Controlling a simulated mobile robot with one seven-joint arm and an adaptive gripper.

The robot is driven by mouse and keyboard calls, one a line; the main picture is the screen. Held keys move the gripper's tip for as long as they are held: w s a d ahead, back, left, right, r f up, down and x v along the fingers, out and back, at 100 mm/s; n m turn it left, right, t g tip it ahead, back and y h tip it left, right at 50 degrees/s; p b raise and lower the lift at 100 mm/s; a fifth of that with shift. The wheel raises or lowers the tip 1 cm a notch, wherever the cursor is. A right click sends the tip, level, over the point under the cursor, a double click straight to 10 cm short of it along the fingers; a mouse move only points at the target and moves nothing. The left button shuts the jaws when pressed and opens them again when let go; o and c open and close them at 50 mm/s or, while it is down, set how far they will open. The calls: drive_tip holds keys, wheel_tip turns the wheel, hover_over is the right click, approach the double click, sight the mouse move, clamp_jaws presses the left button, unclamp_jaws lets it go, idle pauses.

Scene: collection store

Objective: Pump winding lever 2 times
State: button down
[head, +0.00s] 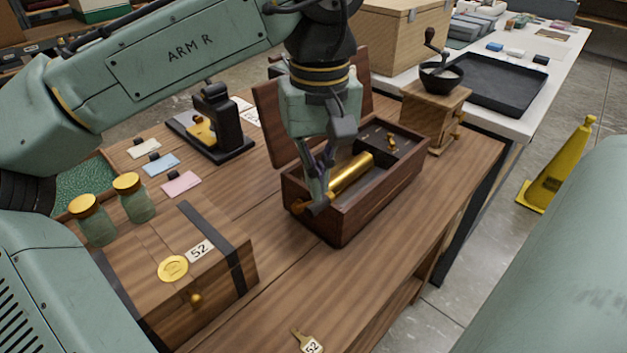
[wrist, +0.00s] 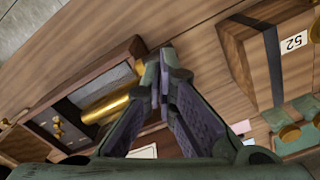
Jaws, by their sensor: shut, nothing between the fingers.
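A dark wooden music box (head: 385,202) stands open on the table, its lid raised behind it. A brass cylinder (head: 351,174) lies inside; it also shows in the wrist view (wrist: 106,108). A short dark piece with a brass end (head: 298,206) sits at the box's near left end, by my fingertips; it looks like the winding lever, though my fingers partly cover it. My gripper (head: 319,186) points down over this end, shut and empty. In the wrist view its fingertips (wrist: 164,75) meet beside the box's end wall. I cannot tell whether they touch the lever.
A wooden chest (head: 228,262) with label 52 and two jars (head: 138,200) stand at the left. A coffee grinder (head: 434,112) stands right behind the box. A brass tag (head: 308,341) lies at the front. The tabletop before the box is clear.

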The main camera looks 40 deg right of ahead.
drive_tip(key=shift+f, duration=0.3)
drive_tip(key=shift+f+b, duration=0.6)
drive_tip(key=shift+f, duration=0.4)
drive_tip(key=shift+s+f+b, duration=0.55)
drive_tip(key=shift+s+f, duration=0.2)
drive_tip(key=shift+f, duration=0.45)
drive_tip(key=shift+s+d+f+b, duration=0.1)
drive_tip(key=shift+s+f+b, duration=0.2)
drive_tip(key=shift+f, duration=0.3)
drive_tip(key=shift+s+f+b, duration=0.15)
drive_tip(key=shift+f+b, duration=0.25)
drive_tip(key=shift+f, duration=0.15)
drive_tip(key=shift+s+f+b, duration=0.1)
drive_tip(key=shift+f+b, duration=0.6)
drive_tip(key=shift+f, duration=0.65)
